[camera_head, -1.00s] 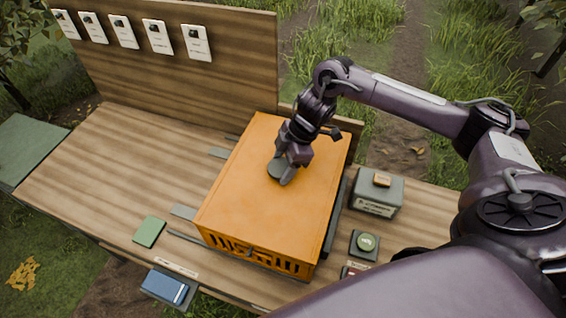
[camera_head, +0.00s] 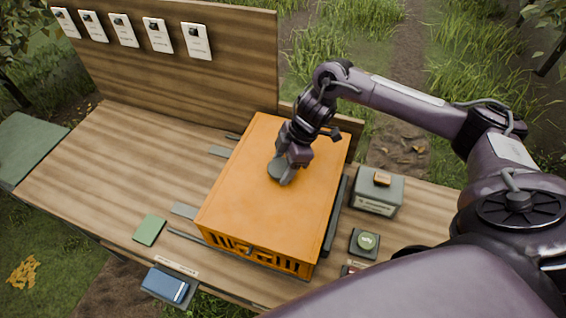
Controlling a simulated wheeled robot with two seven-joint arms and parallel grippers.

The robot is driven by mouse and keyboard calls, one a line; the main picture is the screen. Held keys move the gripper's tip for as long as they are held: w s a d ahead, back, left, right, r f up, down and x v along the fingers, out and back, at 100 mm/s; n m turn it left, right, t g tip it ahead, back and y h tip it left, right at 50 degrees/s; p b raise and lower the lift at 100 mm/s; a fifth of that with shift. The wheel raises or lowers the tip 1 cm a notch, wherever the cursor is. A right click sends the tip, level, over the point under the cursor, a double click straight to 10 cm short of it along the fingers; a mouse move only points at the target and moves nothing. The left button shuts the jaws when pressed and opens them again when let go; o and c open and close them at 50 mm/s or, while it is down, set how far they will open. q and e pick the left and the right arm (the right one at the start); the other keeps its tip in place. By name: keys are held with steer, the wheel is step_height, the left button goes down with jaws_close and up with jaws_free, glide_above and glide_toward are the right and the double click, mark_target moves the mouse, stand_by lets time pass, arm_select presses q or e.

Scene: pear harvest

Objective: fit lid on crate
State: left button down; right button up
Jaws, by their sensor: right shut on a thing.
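The orange lid (camera_head: 240,205) covers the top of the orange crate (camera_head: 255,255) on the wooden table. The crate's slotted front wall shows below the lid's near edge. No clear gap shows between lid and crate, but I cannot tell whether it is fully seated. My right gripper (camera_head: 284,172) points down at the middle of the lid and is shut on a dark round knob there; its fingertips partly hide the knob. My left gripper is out of view.
A green pad (camera_head: 149,230) and a blue item (camera_head: 165,285) lie at front left. Dark rails flank the crate. The table's left half is clear.

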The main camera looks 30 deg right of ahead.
steer(key=o, duration=0.9)
steer(key=shift+p+v, duration=3.75)
steer(key=shift+v, duration=1.75)
steer(key=shift+s+f, duration=0.1)
steer(key=shift+s, duration=0.05)
